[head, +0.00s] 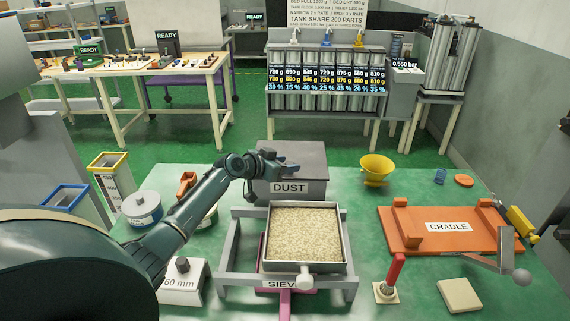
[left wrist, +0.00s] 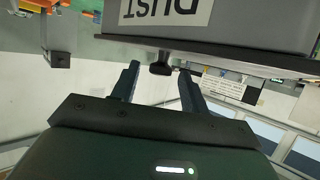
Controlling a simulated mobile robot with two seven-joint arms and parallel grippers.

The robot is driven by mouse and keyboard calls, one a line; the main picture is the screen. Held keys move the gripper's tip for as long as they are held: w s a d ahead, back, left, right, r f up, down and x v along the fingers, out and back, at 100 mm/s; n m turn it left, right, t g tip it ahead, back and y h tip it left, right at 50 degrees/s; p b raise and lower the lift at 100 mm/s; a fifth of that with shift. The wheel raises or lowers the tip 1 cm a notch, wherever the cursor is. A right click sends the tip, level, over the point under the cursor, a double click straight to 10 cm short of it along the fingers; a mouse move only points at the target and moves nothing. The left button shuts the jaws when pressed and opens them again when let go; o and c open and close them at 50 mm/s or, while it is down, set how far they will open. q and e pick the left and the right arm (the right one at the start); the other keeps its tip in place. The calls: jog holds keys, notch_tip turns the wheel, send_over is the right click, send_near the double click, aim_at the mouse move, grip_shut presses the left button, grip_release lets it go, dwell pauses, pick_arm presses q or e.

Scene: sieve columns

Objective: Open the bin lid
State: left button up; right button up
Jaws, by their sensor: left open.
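The grey bin marked DUST (head: 289,188) stands at the back middle of the green table. Its flat grey lid (head: 305,153) lies shut on top. The bin also shows upside down in the left wrist view (left wrist: 235,22), with the dark lid edge (left wrist: 230,60) running below the label. A small black handle (left wrist: 160,69) sticks out from the lid edge. My left gripper (head: 287,168) is at the bin's front upper edge. In the left wrist view its open fingers (left wrist: 159,72) stand on either side of the handle, with gaps showing. My right gripper is not in view.
In front of the bin, a sieve frame (head: 225,284) holds a tray of pale grains (head: 307,233). A yellow funnel bowl (head: 376,168) stands right of the bin. The orange cradle (head: 400,236) and a red-handled tool (head: 395,270) are further right. Containers stand at left.

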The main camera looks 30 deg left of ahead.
pick_arm(q)
jog(key=shift+c, duration=0.5)
grip_shut()
